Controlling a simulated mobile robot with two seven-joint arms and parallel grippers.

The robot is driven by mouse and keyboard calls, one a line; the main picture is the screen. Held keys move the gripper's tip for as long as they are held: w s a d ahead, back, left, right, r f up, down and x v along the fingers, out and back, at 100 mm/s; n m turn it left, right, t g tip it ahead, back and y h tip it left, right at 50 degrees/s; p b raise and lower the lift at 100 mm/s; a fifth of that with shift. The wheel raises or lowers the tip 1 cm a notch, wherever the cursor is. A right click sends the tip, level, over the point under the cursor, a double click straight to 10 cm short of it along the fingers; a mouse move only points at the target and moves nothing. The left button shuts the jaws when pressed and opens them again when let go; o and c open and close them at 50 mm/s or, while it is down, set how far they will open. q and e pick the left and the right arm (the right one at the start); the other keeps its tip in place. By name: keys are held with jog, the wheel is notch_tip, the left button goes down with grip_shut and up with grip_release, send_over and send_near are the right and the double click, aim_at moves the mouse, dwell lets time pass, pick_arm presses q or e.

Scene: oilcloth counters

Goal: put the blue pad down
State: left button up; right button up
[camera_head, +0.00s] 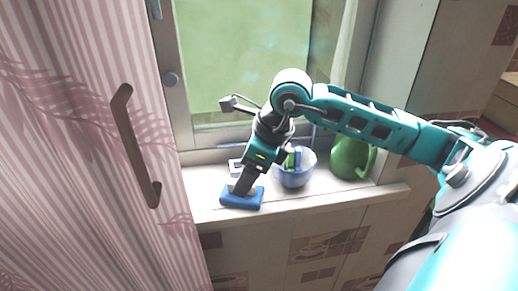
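The blue pad (232,200) is a flat blue block at the front left of the white windowsill (325,196). My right gripper (243,189) points down at the pad's top, with dark fingers closed together on it. The pad is on the sill or just above it; I cannot tell if it touches. The far side of the fingers is hidden. My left gripper is not in view.
A blue-and-white bowl (295,177) with green and blue things in it stands right of the pad. A green jug (350,158) is farther right. A pink striped panel with a brown handle (134,148) borders the left. Bare sill lies in front of the bowl.

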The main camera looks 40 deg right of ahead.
jog(key=v, duration=0.8)
jog(key=shift+r, duration=0.3)
